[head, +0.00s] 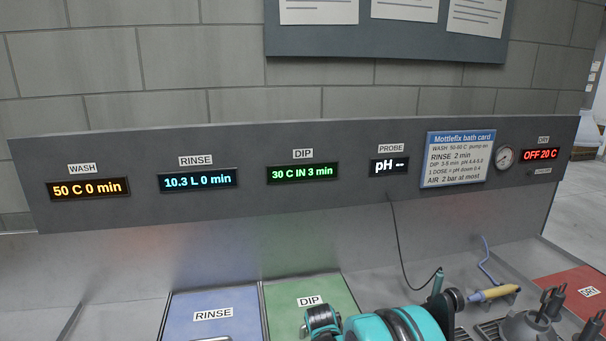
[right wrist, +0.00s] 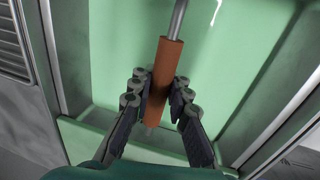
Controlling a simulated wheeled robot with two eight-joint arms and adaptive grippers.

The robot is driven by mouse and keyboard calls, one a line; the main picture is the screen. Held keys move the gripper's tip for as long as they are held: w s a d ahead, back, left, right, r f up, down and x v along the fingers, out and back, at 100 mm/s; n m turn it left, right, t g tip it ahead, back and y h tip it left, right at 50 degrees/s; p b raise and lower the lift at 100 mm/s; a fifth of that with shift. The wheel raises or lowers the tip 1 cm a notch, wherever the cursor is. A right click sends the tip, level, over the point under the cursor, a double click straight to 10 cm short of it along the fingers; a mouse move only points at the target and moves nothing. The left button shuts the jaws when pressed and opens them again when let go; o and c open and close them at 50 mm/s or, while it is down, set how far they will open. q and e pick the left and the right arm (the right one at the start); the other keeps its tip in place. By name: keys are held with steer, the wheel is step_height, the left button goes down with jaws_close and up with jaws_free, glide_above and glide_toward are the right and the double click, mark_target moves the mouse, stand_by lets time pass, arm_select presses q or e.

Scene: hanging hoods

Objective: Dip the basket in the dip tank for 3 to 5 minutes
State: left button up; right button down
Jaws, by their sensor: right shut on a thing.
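The dip tank (head: 311,312) is the green section with a DIP label at the bottom of the head view. Its display (head: 302,173) reads 30 C IN 3 min. In the right wrist view my right gripper (right wrist: 158,92) is shut on a brown handle (right wrist: 171,55) with a metal rod (right wrist: 179,19) running on from it. Green tank surfaces (right wrist: 118,50) lie behind and around the handle. The basket itself is not visible. In the head view a teal arm part of mine covers the tank's lower right.
The blue rinse section (head: 213,300) is left of the dip tank. A probe cable (head: 399,235) hangs down from the panel. A yellow-handled tool (head: 493,293) and a red DRY section (head: 568,293) are at right. The bath card (head: 458,158) reads DIP 3-5 min.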

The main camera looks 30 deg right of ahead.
step_height(320, 180, up, 22)
steer(key=p, duration=1.6)
steer(key=shift+r, duration=0.25)
stand_by(0.9)
